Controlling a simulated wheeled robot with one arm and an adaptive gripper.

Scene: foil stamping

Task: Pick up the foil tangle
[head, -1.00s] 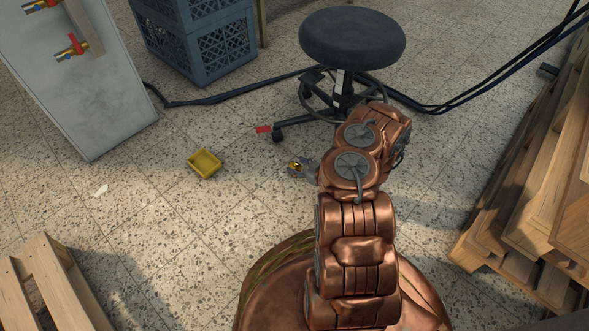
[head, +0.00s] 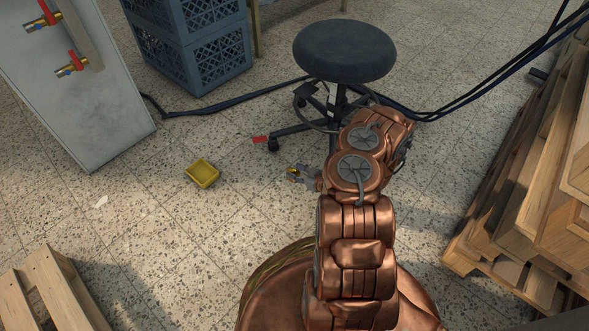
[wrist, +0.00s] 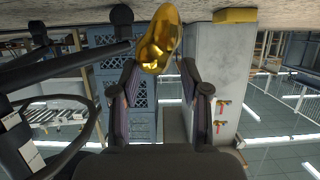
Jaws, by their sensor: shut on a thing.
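The foil tangle (wrist: 160,40) is a shiny crumpled gold lump. In the wrist view it sits at the tips of my gripper (wrist: 160,72), whose two fingers are shut on it from both sides. In the head view my gripper (head: 297,173) points left from the end of my copper arm, and only a small gold bit of the foil tangle (head: 292,171) shows. The gripper is in front of the stool base, to the right of a yellow tray. How high it is above the floor is hard to tell.
The small yellow tray (head: 213,179) lies on the speckled floor. A round black stool (head: 345,50) stands just beyond my gripper. A grey cabinet (head: 90,110) and blue crates (head: 195,62) are at the upper left. Wooden pallets flank both sides. Black cables cross behind.

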